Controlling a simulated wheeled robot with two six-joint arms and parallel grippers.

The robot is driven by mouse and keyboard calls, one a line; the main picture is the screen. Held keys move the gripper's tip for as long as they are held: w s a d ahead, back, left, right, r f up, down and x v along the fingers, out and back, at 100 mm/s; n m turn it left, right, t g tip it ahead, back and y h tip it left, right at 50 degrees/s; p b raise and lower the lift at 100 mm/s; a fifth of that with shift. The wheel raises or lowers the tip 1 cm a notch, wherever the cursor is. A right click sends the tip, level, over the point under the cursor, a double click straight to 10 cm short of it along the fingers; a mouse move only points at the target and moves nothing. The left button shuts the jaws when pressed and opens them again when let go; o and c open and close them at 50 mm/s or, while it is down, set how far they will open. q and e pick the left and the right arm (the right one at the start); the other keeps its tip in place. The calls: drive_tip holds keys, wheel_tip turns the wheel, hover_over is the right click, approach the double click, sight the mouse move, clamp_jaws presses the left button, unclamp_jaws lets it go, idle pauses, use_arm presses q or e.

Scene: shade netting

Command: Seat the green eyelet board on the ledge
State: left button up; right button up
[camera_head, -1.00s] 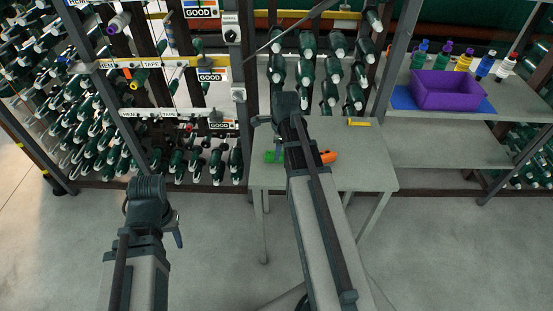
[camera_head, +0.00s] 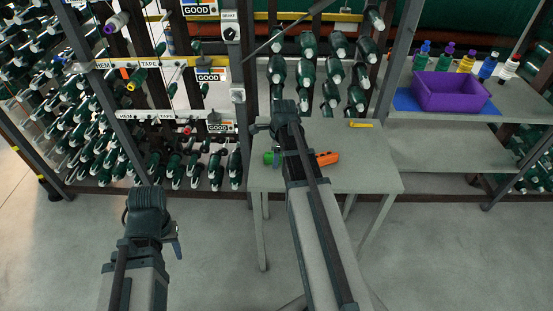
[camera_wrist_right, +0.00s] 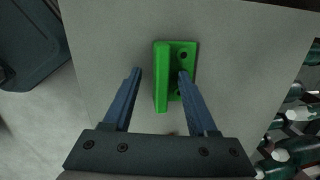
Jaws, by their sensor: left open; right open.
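The green eyelet board (camera_head: 268,158) lies on the grey table (camera_head: 350,182), near its left edge, partly hidden by my right arm in the head view. In the right wrist view the board (camera_wrist_right: 175,76) shows a raised rib and a flange with holes. My right gripper (camera_wrist_right: 158,75) is open, with its fingers on either side of the board's near part; I cannot tell whether they touch it. My left gripper (camera_head: 176,240) is open and empty above the floor, left of the table. I cannot tell which surface is the ledge.
An orange tool (camera_head: 327,158) and a yellow piece (camera_head: 361,124) lie on the table. A purple bin (camera_head: 450,92) sits on a blue mat on the right shelf, with several bottles behind it. Spool racks stand behind and to the left.

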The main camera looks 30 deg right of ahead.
drive_tip(key=shift+f, duration=0.15)
clamp_jaws()
drive_tip(key=shift+r, duration=0.2)
idle(0.3)
